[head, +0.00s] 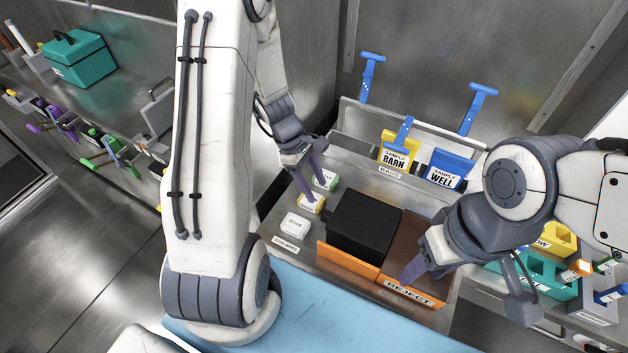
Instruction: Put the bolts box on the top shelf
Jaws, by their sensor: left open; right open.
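No label reading "bolts" can be made out in view. A plain black box (363,226) sits in the orange-fronted tray marked REJECT (345,262), on the metal bench. My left gripper (313,178) is open beyond the black box's left side, above the small labelled boxes, and holds nothing visible. My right gripper (424,266) is open over the right part of the reject tray, beside the black box, with nothing visible between its fingers. My arms hide parts of the scene. I cannot identify a top shelf.
Small boxes, one white (297,225) and one yellow (311,203), stand left of the tray. Bags marked SAMPLE BARN (396,153) and SAMPLE WELL (449,168) stand behind. A teal case (82,60) sits on the left counter. A teal rack (548,275) is at right.

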